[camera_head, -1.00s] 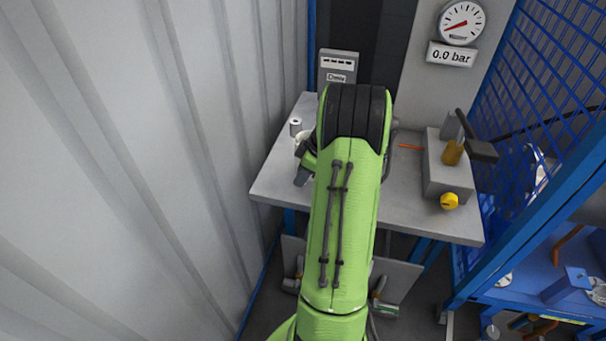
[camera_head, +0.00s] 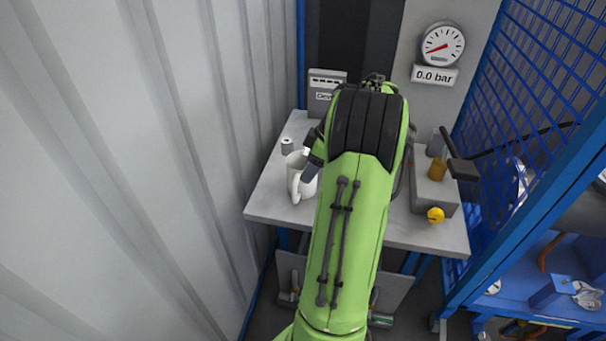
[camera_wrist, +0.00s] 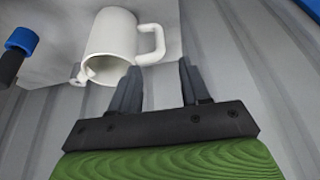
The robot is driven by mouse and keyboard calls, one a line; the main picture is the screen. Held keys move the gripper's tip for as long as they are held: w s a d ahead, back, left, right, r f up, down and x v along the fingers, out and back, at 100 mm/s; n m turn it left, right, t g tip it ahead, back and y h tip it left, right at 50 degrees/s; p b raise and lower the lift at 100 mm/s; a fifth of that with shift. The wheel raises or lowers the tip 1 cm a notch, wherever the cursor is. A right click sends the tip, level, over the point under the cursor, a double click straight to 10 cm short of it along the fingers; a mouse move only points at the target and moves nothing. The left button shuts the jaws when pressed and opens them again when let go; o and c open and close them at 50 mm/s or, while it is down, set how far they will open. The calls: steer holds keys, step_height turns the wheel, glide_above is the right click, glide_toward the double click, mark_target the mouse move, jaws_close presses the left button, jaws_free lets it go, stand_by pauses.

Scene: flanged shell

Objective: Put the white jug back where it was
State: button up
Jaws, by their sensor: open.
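The white jug (camera_head: 297,181) stands at the left side of the grey table, its handle toward the front, partly behind my arm. In the wrist view the jug (camera_wrist: 112,42) shows with its handle (camera_wrist: 152,44) just beyond the fingertips. My gripper (camera_wrist: 158,72) is open, and nothing shows between its two dark fingers. In the head view my arm hides most of the gripper, with only a dark part of it (camera_head: 311,168) seen beside the jug.
The grey table (camera_head: 270,205) bears a small grey cylinder (camera_head: 287,145) behind the jug and a grey block with a yellow knob (camera_head: 435,215) at right. A corrugated wall (camera_head: 130,170) closes the left side. A blue mesh fence (camera_head: 530,90) stands at right.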

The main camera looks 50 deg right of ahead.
steer(key=w+a+r+m, duration=0.1)
steer(key=a+r, duration=0.2)
steer(key=a, duration=0.5)
steer(key=w+a+r+h, duration=0.1)
steer(key=a+r, duration=0.3)
steer(key=a, duration=0.4)
steer(key=w+a+r+m, duration=0.1)
steer(key=a+r, duration=0.2)
steer(key=a, duration=0.5)
steer(key=s+a+f+m+t, duration=0.1)
steer(key=s+a+m, duration=0.1)
steer(key=s+a, duration=0.8)
steer(key=s, duration=0.2)
steer(key=shift+s+f+t+h, duration=0.2)
steer(key=shift+s+t+h, duration=0.1)
steer(key=shift+s+h, duration=0.1)
steer(key=shift+a, duration=0.1)
